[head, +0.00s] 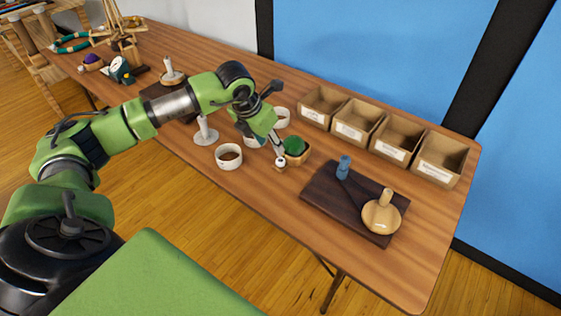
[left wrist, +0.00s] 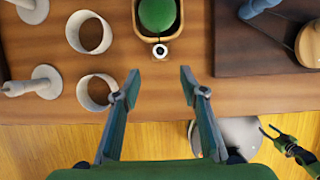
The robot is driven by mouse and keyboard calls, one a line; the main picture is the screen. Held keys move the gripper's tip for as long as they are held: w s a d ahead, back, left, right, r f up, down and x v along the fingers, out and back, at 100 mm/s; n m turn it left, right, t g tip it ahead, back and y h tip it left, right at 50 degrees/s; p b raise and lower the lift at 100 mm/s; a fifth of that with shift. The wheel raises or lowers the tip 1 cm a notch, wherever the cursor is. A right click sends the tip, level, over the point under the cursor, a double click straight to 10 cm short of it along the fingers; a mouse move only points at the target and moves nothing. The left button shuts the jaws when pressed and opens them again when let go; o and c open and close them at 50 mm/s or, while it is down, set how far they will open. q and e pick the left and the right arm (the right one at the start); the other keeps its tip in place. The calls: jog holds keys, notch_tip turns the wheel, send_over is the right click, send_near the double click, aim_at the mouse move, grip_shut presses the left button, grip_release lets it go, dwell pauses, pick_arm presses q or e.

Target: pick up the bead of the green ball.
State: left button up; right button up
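The green ball (head: 295,146) sits in a small square wooden holder (head: 299,159) on the table. It also shows at the top of the left wrist view (left wrist: 157,14). Its small white bead (head: 280,162) with a dark hole hangs at the holder's near side, and shows in the left wrist view too (left wrist: 160,51). My left gripper (left wrist: 160,86) is open and empty, its fingers pointing at the bead but short of it, one to each side. What looks like my right gripper (left wrist: 270,130) shows small at the lower right of the left wrist view, fingers apart and empty.
White rings (head: 229,157) and a white spool stand (head: 206,133) stand left of the ball. A dark board (head: 323,207) with a blue piece (head: 343,167) and a round wooden piece (head: 382,212) lies right. Labelled wooden bins (head: 436,159) line the back. The table's front edge is close.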

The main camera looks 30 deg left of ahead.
pick_arm(q)
send_over(280, 162)
jog(key=s, duration=0.2)
jog(key=f, duration=0.4)
jog(key=shift+s+a+f, duration=0.1)
jog(key=shift+a+f, duration=0.25)
jog(key=shift+p+x, duration=0.85)
jog(key=shift+x, duration=1.9)
jog(key=c, duration=0.7)
